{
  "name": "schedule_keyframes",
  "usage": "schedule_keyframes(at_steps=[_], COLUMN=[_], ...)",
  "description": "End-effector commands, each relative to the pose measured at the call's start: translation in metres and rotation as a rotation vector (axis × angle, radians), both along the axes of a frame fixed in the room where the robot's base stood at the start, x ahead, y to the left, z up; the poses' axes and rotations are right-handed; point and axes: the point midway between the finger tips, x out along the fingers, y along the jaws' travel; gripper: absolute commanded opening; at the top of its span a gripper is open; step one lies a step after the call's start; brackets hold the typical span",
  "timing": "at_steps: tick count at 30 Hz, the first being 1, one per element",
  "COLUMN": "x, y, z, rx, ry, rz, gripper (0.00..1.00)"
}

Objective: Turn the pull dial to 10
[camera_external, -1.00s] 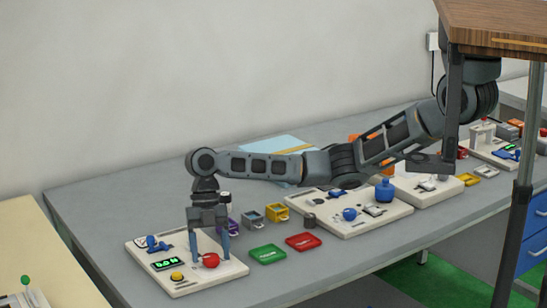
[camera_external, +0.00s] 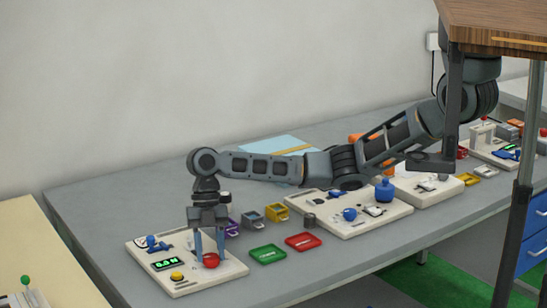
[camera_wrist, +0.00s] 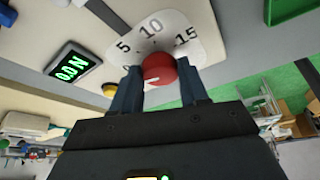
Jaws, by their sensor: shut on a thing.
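The pull dial is a red round knob (camera_external: 211,262) on the white panel (camera_external: 186,286) at the near left of the bench. In the wrist view the red knob (camera_wrist: 159,68) sits in front of a white scale plate (camera_wrist: 168,22) marked 5, 10 and 15. A small white mark shows low on the knob; which number it points to, I cannot tell. My gripper (camera_external: 211,254) points down over the panel, its two blue-grey fingers shut on the knob from both sides. The fingers hide part of the scale.
On the same panel are a green-lit display (camera_external: 166,264), a yellow button (camera_external: 177,276) and a blue part (camera_external: 156,244). A green tray (camera_external: 268,254) and a red tray (camera_external: 303,241) lie to the right. Bare grey bench lies in front of the trays.

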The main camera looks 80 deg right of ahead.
Motion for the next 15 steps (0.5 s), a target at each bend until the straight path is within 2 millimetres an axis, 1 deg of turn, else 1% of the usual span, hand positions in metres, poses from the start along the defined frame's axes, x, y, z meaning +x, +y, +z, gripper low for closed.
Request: schedule_keyframes(at_steps=[8, 15], x=[-0.0028, -0.0054], y=[0.0004, 0.0005], z=[0.0027, 0.0038], rx=[0.004, 0.004], ry=[0.002, 0.002], rz=[-0.160, -0.381], gripper=[0.13, 0.13])
